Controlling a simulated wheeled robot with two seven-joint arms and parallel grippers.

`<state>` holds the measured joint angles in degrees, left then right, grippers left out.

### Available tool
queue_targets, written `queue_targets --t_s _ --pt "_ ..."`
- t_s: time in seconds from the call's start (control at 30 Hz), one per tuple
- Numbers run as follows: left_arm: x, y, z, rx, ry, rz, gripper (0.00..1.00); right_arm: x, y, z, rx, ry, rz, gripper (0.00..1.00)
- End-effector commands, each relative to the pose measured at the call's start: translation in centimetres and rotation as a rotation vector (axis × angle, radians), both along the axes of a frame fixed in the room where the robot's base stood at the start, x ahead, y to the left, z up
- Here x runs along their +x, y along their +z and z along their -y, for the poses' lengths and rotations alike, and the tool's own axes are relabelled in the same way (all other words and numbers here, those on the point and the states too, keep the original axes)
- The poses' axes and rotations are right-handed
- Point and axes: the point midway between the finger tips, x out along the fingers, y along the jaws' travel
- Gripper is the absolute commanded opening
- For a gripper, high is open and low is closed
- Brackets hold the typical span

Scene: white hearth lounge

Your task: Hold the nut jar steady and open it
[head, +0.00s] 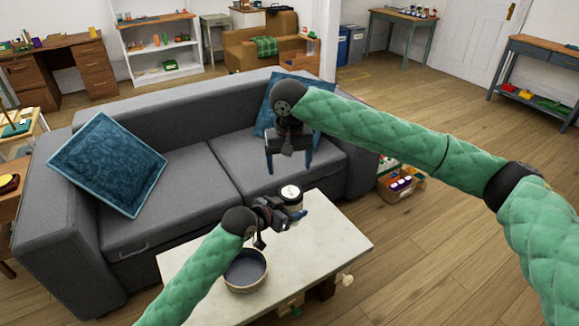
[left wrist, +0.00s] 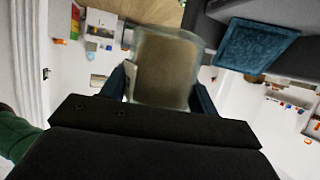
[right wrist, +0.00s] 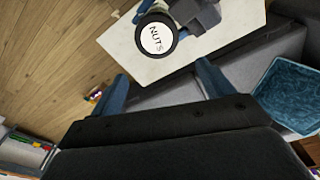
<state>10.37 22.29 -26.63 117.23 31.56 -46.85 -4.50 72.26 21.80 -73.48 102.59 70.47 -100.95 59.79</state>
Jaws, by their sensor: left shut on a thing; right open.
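My left gripper (head: 292,212) is shut on the jar's body from the side. In the left wrist view the jar's clear body (left wrist: 166,66) with brownish contents fills the space between the fingers. My right gripper (head: 290,163) is open and empty, pointing down above and behind the jar, apart from the lid.
A round grey bowl (head: 246,270) sits on the table near my left forearm. A grey sofa (head: 185,180) with blue cushions stands close behind the table. A box of items (head: 402,186) is on the floor to the right. The table's right part is clear.

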Motion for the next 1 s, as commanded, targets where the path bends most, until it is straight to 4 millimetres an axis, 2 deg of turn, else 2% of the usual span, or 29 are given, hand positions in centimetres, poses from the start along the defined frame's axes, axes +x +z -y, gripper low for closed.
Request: queue_targets --t_s 0.13,0.3,0.57,1.0 --pt "0.0 0.1 0.0 -0.001 0.000 0.001 0.00 -1.2 -0.1 0.1 0.010 -0.179 -0.082 0.80" --pt "0.0 0.1 0.0 -0.001 0.000 0.001 0.00 -1.5 -0.1 0.2 0.007 -0.343 -0.096 0.80" --pt "0.0 0.1 0.0 -0.001 0.000 0.001 0.00 -1.5 -0.5 0.2 0.012 -0.436 -0.094 0.80" --pt "0.0 0.1 0.0 -0.001 0.000 0.001 0.00 -1.5 -5.9 0.3 0.012 -0.437 -0.094 0.80"
